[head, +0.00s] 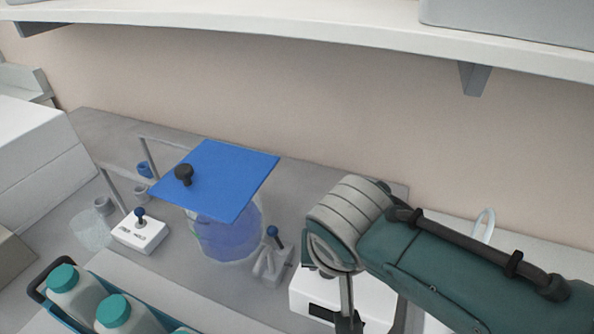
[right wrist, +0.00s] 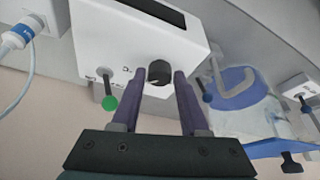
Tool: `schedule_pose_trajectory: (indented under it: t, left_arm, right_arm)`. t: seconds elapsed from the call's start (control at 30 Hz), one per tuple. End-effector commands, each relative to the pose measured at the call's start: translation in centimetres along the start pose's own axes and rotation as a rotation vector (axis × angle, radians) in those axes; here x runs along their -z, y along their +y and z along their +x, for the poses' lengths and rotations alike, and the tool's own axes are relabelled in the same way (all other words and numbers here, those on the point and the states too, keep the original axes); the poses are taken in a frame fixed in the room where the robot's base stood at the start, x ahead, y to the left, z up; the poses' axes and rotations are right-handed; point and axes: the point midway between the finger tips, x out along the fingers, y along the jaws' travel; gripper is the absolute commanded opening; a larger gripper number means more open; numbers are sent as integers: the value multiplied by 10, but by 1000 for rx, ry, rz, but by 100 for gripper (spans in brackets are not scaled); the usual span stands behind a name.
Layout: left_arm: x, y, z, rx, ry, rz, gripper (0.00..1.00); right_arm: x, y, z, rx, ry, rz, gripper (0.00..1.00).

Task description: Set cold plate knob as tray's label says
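A white box with a dark display (head: 322,313) stands under my right gripper in the head view. The right wrist view shows this white box (right wrist: 105,35) with a black round knob (right wrist: 158,74) on its front face. My right gripper (right wrist: 160,78) has its two purple fingers on either side of the knob, apart, with a narrow gap visible on the right; contact on the left is unclear. Lettering near the knob is partly hidden by a finger. A blue tray (head: 36,290) holds several bottles with teal caps; I see no readable label on it. My left gripper is not in view.
A green-tipped lever (right wrist: 109,103) sits beside the knob. A blue sheet with a black knob (head: 228,178) covers a clear vessel (head: 232,240). Blue-tipped levers stand on a white block (head: 138,236) and on a grey block (head: 270,265). A shelf (head: 300,25) runs above.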

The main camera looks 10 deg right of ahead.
Motion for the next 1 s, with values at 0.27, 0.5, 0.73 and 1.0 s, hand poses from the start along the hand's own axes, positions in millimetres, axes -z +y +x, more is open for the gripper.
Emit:
schedule_pose_trajectory:
  t: [0.27,0.5,0.73,1.0]
  left_arm:
    - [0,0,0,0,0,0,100]
    - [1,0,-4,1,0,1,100]
    - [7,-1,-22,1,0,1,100]
    - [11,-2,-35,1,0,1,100]
  right_arm:
    - [0,0,0,-1,0,-2,66]
    - [0,0,-5,0,0,-2,66]
    - [1,0,-41,1,1,0,66]
    - [0,0,-83,1,1,-1,66]
